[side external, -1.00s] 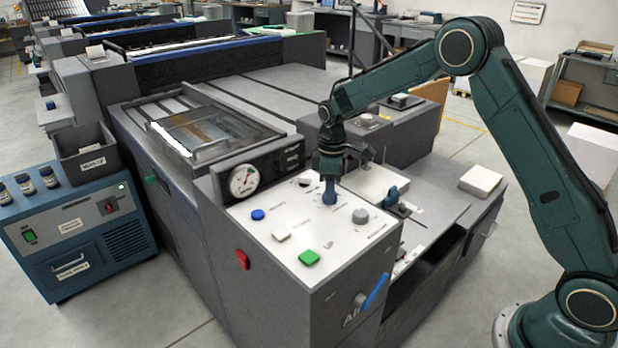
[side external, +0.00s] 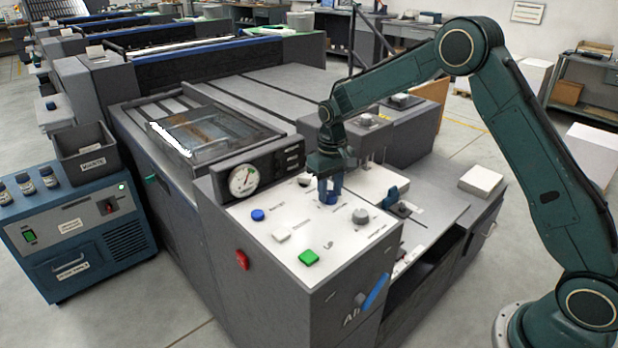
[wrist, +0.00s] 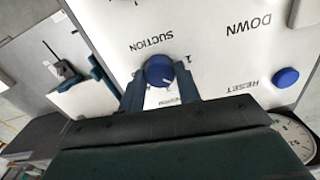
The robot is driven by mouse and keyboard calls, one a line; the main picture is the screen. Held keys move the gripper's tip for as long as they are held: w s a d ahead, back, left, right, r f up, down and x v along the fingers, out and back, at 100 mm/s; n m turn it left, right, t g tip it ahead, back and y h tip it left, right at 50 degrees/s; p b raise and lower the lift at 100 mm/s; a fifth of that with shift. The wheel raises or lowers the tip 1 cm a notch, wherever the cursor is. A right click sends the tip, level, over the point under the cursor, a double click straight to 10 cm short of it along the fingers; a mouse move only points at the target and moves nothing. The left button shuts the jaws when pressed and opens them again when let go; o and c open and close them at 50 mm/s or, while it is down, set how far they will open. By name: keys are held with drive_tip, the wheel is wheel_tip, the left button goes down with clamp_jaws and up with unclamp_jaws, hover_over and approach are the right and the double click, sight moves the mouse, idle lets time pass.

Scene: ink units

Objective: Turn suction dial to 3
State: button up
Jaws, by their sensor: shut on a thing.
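The suction dial (wrist: 160,71) is a round blue knob beside the printed word SUCTION on the white panel (wrist: 225,50) in the wrist view. A numeral 1 is printed near it, and a small light mark shows on its face. My gripper (wrist: 161,84) has its blue fingers on either side of the dial, shut on it. In the side external view my gripper (side external: 330,190) reaches down to the panel, and its fingers hide most of the dial. I cannot read the dial's setting.
The panel also holds a blue RESET button (side external: 257,215), a pale button (side external: 281,235), a green button (side external: 308,257) and a grey knob (side external: 360,216). A gauge (side external: 243,180) stands at its back left edge.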

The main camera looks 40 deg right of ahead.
sight(330, 193)
drive_tip(key=m, duration=0.3)
drive_tip(key=shift+m, duration=0.3)
drive_tip(key=shift+r+m, duration=0.1)
drive_tip(key=shift+m, duration=1.9)
drive_tip(key=o, duration=1)
wheel_tip(330, 193, up, 14)
drive_tip(key=shift+f, duration=0.1)
